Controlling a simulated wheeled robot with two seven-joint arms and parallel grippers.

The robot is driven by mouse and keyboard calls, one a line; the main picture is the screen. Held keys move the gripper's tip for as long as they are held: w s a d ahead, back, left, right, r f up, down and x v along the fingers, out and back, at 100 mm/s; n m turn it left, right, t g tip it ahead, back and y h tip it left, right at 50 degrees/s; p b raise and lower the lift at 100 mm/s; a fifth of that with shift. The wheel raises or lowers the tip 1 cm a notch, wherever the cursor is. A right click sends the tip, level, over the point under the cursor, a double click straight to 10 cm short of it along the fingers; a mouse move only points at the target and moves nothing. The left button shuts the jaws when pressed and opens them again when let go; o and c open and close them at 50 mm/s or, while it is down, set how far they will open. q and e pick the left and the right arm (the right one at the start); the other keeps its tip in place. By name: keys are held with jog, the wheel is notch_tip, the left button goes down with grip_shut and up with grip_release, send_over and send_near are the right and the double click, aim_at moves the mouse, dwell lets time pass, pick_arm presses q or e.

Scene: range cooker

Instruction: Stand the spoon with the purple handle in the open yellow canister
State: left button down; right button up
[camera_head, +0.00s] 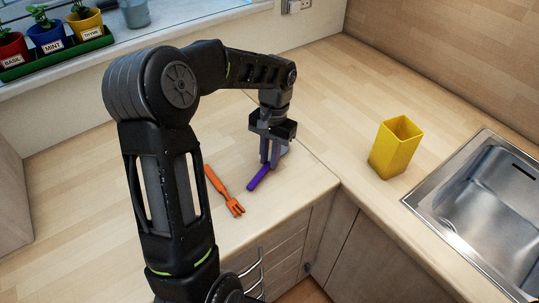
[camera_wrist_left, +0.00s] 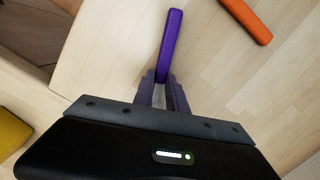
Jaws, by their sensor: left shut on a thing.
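The purple-handled spoon (camera_head: 259,177) is at the counter by the inner corner, its handle slanting toward the lower left. My left gripper (camera_head: 270,160) points down and is shut on the spoon's handle. The handle also shows in the left wrist view (camera_wrist_left: 170,48), sticking out beyond the fingers (camera_wrist_left: 161,92). The spoon's bowl is mostly hidden behind the fingers. I cannot tell whether the spoon touches the counter. The open yellow canister (camera_head: 396,148) stands upright to the right, apart from the gripper. Part of it shows at the left edge of the wrist view (camera_wrist_left: 12,133). My right gripper is not in view.
An orange fork (camera_head: 224,192) lies on the counter left of the spoon. A steel sink (camera_head: 490,205) is right of the canister. Potted herbs (camera_head: 48,36) stand on the windowsill. The counter between gripper and canister is clear.

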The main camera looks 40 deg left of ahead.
pick_arm(q)
jog(key=shift+f, duration=0.2)
jog(key=c, duration=1.3)
grip_release()
jog(key=shift+c, duration=0.2)
jog(key=shift+r, duration=0.1)
jog(key=shift+r, duration=0.1)
jog(key=r, duration=0.4)
jog(key=w+r, duration=0.1)
jog(key=r, duration=0.1)
jog(key=shift+b, duration=0.4)
notch_tip(320, 180, up, 6)
jog(key=p, duration=0.3)
jog(key=shift+w, duration=0.3)
